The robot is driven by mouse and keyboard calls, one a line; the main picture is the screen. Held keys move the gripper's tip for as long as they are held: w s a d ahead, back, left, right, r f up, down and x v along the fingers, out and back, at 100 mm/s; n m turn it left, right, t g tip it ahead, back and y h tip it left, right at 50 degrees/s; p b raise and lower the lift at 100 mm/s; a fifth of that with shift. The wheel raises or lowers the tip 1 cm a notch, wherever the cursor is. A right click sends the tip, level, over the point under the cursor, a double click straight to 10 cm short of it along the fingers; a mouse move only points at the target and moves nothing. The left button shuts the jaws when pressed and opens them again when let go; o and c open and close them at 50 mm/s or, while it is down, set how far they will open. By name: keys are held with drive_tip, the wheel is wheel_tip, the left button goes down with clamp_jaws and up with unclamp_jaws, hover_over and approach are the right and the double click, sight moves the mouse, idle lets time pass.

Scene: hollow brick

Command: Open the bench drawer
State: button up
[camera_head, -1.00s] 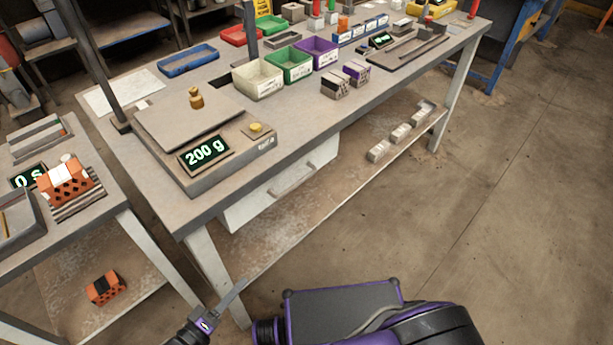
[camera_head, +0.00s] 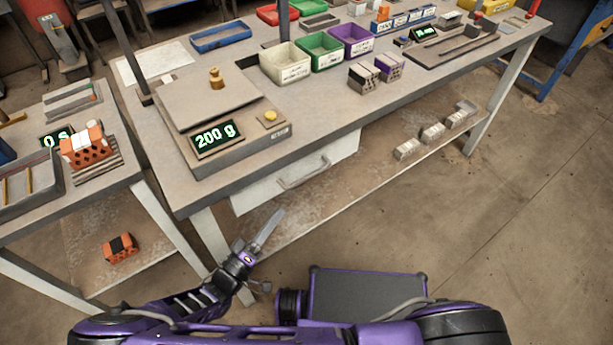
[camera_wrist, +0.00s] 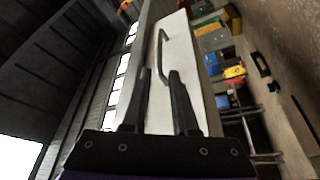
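The bench drawer (camera_head: 330,163) has a pale front with a grey bar handle (camera_head: 303,173), under the front edge of the bench by the scale. Its front looks about flush with the bench, so it appears shut. My gripper (camera_head: 276,216) is in front of and below the drawer in the head view, apart from the handle. In the wrist view my gripper (camera_wrist: 160,73) is open, with a gap between its two dark fingers. The handle (camera_wrist: 160,45) lies ahead, its near end in line with the gap. The drawer front (camera_wrist: 180,50) runs behind it. Contact does not show.
The bench (camera_head: 320,130) carries a scale (camera_head: 240,141) reading 200 g and several bins. Grey blocks (camera_head: 432,134) lie on its lower shelf. A side table (camera_head: 90,205) with an orange brick (camera_head: 87,146) stands at left. The floor in front is clear.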

sight(305, 177)
drive_tip(key=x, duration=1.3)
clamp_jaws()
idle(1.0)
